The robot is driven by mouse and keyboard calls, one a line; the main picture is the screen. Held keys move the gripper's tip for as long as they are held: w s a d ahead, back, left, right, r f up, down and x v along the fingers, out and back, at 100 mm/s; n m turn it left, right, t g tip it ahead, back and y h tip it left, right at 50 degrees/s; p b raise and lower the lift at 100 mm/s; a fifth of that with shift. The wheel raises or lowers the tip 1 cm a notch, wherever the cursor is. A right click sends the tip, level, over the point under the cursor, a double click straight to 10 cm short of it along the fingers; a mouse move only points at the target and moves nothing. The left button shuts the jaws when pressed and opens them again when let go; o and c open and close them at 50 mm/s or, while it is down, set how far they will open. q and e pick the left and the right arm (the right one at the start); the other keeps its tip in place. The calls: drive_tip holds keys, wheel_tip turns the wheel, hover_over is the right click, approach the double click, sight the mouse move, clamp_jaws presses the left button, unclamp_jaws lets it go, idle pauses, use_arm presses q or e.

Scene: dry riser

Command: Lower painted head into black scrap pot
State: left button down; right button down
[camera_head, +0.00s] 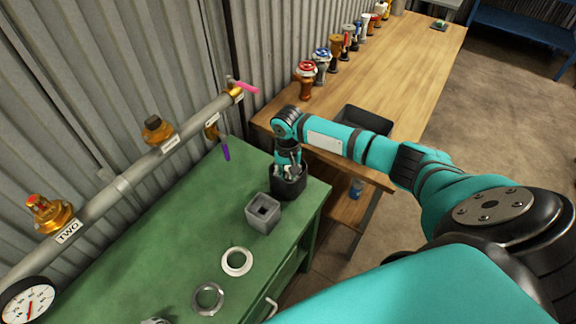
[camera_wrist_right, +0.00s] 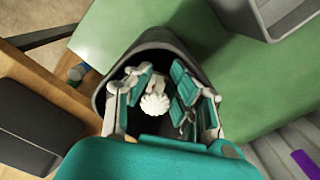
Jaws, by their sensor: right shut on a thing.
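The black scrap pot (camera_head: 289,186) stands on the green bench near its right edge. Its dark rim (camera_wrist_right: 150,40) surrounds my fingers in the right wrist view. My right gripper (camera_head: 289,167) points down into the pot's mouth. Its fingers (camera_wrist_right: 163,92) are shut on the painted head (camera_wrist_right: 155,104), a small white fluted piece seen from above within the rim. The pot's walls hide the head in the head view. I cannot tell whether the head touches the pot's floor. My left gripper is not in view.
A grey square block with a socket (camera_head: 262,214) stands close beside the pot. Two metal rings (camera_head: 237,261) lie nearer on the green bench. A dark tray (camera_head: 362,125) and several valves (camera_head: 306,80) stand on the wooden bench. A pipe with gauge (camera_head: 27,301) runs along the wall.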

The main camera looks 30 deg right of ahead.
sight(288, 179)
drive_tip(key=shift+f+b, duration=0.8)
drive_tip(key=shift+f, duration=1)
idle(0.5)
drive_tip(key=c, duration=1.1)
unclamp_jaws()
drive_tip(key=shift+r, duration=0.1)
wheel_tip(288, 179, up, 12)
drive_tip(key=shift+f, duration=0.1)
